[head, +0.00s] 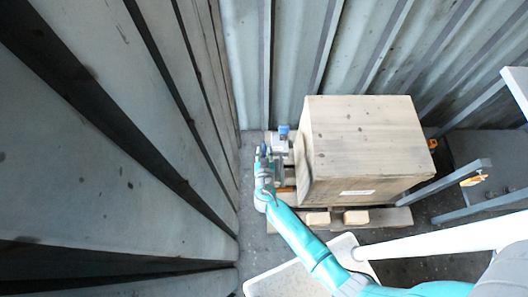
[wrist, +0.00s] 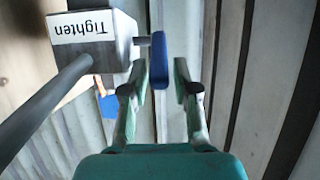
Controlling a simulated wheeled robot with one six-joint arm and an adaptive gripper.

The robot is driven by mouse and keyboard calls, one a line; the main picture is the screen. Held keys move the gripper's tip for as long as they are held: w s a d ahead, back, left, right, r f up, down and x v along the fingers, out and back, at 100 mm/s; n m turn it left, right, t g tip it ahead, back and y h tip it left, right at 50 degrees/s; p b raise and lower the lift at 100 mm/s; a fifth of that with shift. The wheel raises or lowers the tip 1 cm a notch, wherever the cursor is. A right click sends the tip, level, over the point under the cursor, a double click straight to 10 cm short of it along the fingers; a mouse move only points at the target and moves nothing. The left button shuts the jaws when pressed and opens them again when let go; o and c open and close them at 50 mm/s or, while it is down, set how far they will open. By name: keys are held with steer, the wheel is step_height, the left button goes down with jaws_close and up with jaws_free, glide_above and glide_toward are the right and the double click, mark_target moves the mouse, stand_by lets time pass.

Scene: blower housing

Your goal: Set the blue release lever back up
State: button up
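The blue release lever (wrist: 159,60) stands out from the side of a grey housing (wrist: 95,38) in the wrist view. The housing carries a white label reading "Tighten", seen upside down. My gripper (wrist: 160,72) is open, with one finger on each side of the lever. The left finger is close to the lever, and I cannot tell if it touches; a gap shows on the right. In the head view my gripper (head: 263,153) is just left of the wooden crate, beside a small unit with a blue top (head: 284,130).
The large wooden crate (head: 365,140) stands on a pallet (head: 385,217) right of my gripper. Grey corrugated walls (head: 290,50) close in behind and to the left. A dark grey bar (wrist: 45,105) crosses the wrist view at left, near another blue part (wrist: 108,104).

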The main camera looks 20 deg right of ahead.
mark_target(264, 148)
jaws_close()
steer(key=shift+w, duration=0.1)
stand_by(0.4)
steer(key=shift+w+d+r+g+y, duration=0.15)
steer(key=shift+w+r+g+y, duration=0.15)
steer(key=shift+g, duration=0.35)
steer(key=shift+w+d+r+g+y, duration=0.1)
steer(key=shift+w+r+g+y, duration=0.15)
steer(key=shift+g, duration=0.4)
steer(key=g, duration=0.1)
steer(key=w+r+g+y, duration=0.1)
steer(key=g, duration=0.1)
steer(key=shift+w+d+r+g, duration=0.1)
steer(key=shift+w+d+g, duration=0.2)
steer(key=shift+d, duration=0.05)
steer(key=g, duration=0.1)
steer(key=w+g+y, duration=0.1)
steer(key=shift+w+d+r+g+y, duration=0.2)
steer(key=shift+w+d+g+y, duration=0.1)
steer(key=shift+g, duration=0.1)
steer(key=shift+w+d+f+g+y, duration=0.15)
steer(key=shift+w+g+y, duration=0.25)
steer(key=shift+g, duration=0.7)
steer(key=shift+d, duration=0.1)
